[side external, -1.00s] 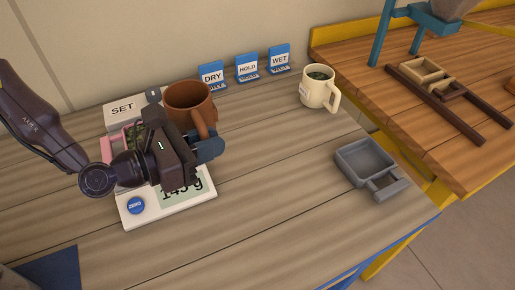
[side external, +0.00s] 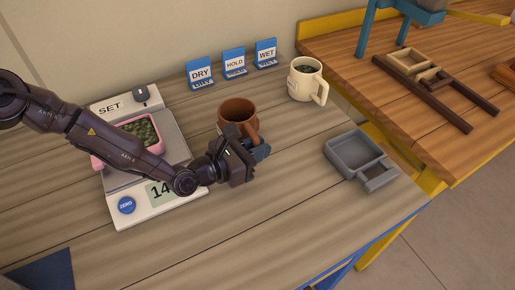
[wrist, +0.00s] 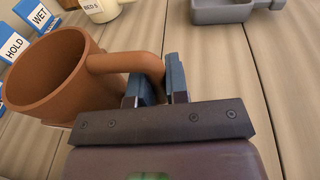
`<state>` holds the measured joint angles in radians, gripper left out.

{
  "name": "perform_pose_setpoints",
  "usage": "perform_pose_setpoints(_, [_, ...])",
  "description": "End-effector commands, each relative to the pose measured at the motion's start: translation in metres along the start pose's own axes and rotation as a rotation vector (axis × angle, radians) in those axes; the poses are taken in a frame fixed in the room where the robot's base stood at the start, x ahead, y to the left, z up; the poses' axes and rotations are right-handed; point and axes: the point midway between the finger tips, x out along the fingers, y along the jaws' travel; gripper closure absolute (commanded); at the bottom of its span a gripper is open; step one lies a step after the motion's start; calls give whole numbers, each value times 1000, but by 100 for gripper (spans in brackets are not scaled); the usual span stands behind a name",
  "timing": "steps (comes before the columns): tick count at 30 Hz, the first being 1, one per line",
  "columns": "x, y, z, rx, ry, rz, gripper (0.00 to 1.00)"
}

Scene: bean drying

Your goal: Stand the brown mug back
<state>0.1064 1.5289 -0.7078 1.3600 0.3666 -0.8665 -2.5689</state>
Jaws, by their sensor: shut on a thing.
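The brown mug (side external: 237,110) is upright over the table, to the right of the scale, and looks empty inside. My gripper (side external: 262,150) is shut on its handle. In the wrist view the mug (wrist: 60,80) fills the left side, and the blue fingertips (wrist: 160,82) close around the handle. I cannot tell whether the mug's base touches the table, as my gripper and the angle hide it.
The scale (side external: 150,206) holds a pink tray (side external: 103,160) of green beans. DRY (side external: 200,73), HOLD (side external: 234,62) and WET (side external: 266,53) signs stand behind. A cream mug (side external: 304,84) and grey tray (side external: 345,149) are to the right. Table between is clear.

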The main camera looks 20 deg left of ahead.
Motion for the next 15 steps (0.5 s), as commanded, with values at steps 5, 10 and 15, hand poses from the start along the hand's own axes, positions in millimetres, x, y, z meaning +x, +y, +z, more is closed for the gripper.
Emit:
perform_pose_setpoints(5, [2,1,-7,1,-5,2,100])
perform_pose_setpoints(10, [1,1,-7,1,-5,2,100])
perform_pose_setpoints(15, [2,1,-10,0,-3,1,76])
